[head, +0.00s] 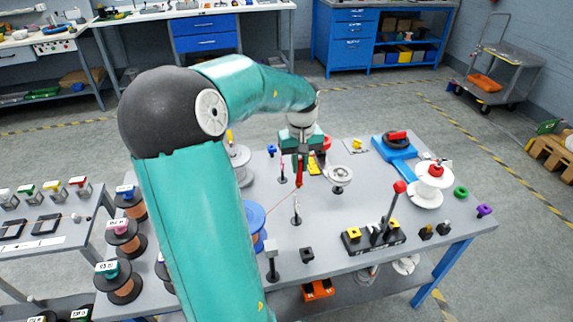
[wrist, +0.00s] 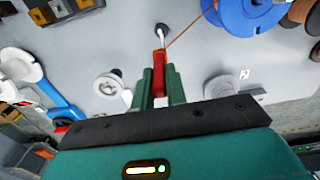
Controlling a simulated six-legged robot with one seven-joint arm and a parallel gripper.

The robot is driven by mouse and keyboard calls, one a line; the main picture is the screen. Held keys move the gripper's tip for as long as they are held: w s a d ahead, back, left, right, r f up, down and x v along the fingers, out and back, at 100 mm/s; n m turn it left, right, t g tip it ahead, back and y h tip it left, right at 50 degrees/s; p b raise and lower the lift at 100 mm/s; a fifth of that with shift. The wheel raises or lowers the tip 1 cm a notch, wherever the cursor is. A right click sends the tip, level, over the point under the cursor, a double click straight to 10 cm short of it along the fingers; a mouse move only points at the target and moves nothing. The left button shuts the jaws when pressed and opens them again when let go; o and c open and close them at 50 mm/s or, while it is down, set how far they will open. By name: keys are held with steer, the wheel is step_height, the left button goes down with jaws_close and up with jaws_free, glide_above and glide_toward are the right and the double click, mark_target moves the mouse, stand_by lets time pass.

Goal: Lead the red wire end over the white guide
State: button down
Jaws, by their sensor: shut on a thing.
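My gripper (head: 301,158) is shut on the red wire end (wrist: 159,62), a small red block between the green fingers. The red wire end (head: 299,175) hangs below the fingers in the head view, above the table. A thin red wire (wrist: 186,34) runs from it toward the blue spool (wrist: 245,14), which my arm partly hides in the head view (head: 256,222). A slim post with a pale top (head: 296,207) stands just in front of the wire end; it may be the white guide. Its pale top (wrist: 161,29) is just beyond the fingertips in the wrist view. I cannot tell whether the wire touches it.
A grey-white pulley (head: 341,177) stands right of my gripper. Another slim post (head: 282,172) is close on the left. A red-knobbed lever (head: 400,188) rises at the front right.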

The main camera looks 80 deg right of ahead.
steer(key=shift+s+d, duration=0.4)
steer(key=shift+s, duration=0.5)
steer(key=shift+s+d, duration=0.4)
steer(key=shift+s, duration=0.45)
steer(key=shift+s+d, duration=0.4)
steer(key=shift+s, duration=0.5)
steer(key=shift+f, duration=1.5)
step_height(320, 180, down, 8)
steer(key=shift+r, duration=0.2)
step_height(320, 180, up, 11)
steer(key=shift+f, duration=0.15)
